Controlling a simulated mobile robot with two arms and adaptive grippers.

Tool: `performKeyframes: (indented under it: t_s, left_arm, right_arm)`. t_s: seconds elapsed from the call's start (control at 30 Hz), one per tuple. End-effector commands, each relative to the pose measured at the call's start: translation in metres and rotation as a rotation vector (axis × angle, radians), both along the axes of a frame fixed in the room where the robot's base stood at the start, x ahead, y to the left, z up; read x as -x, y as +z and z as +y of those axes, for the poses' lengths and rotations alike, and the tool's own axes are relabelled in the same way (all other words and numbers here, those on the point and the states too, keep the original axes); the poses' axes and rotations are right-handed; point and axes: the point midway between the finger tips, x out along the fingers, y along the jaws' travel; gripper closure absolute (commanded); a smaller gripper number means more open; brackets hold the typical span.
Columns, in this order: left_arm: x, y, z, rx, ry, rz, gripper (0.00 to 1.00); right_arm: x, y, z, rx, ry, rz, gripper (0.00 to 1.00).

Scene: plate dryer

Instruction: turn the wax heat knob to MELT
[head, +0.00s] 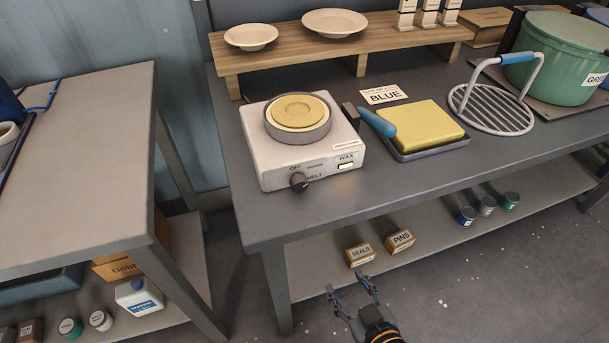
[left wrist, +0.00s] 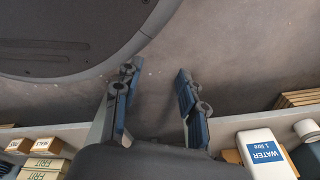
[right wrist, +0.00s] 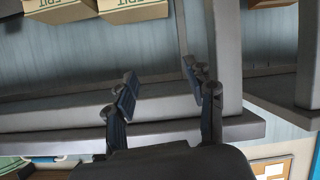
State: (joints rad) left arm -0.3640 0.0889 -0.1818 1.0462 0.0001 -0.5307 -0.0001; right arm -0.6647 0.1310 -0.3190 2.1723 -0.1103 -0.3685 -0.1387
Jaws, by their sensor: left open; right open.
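The wax heater (head: 301,143) is a white box on the grey bench, with a round pan of yellow wax (head: 298,112) on top. Its dark heat knob (head: 298,181) is on the front face, between the OFF and MELT markings. I cannot tell exactly where the knob points. My right gripper (head: 354,291) is open and empty, low in front of the bench and apart from the knob; it also shows in the right wrist view (right wrist: 158,84). My left gripper (left wrist: 153,82) is open and empty in the left wrist view.
A wooden shelf (head: 390,38) with dishes stands behind. The bench's front edge lies between gripper and heater.

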Motion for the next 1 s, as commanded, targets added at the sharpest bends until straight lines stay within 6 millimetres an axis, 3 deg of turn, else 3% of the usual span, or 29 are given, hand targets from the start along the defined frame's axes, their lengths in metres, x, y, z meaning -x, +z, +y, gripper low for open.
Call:
performKeyframes:
  t_s: [0.03,0.1,0.2,0.3,0.4,0.57,1.0]
  left_arm:
    - [0.019,0.007,0.003,-0.003,-0.002,0.018,0.59]
    - [0.04,0.004,0.008,-0.006,-0.005,0.029,0.59]
    - [0.065,0.002,0.013,-0.008,-0.008,0.04,0.59]
    - [0.081,0.0,0.016,-0.008,-0.011,0.047,0.59]
    - [0.089,-0.001,0.018,-0.009,-0.012,0.049,0.59]
    - [0.091,-0.001,0.018,-0.009,-0.012,0.049,0.59]
    - [0.09,0.007,0.018,-0.009,-0.012,0.05,0.59]
  right_arm:
    - [0.001,0.045,0.009,-0.022,0.018,-0.078,0.46]
    - [0.002,0.085,0.019,-0.048,0.039,-0.182,0.46]
    - [0.006,0.131,0.029,-0.081,0.058,-0.301,0.46]
    - [0.01,0.16,0.034,-0.102,0.068,-0.378,0.46]
    - [0.012,0.173,0.036,-0.113,0.072,-0.418,0.46]
    - [0.002,0.175,0.04,-0.116,0.072,-0.43,0.46]
    - [-0.073,0.176,0.072,-0.117,0.071,-0.427,0.46]
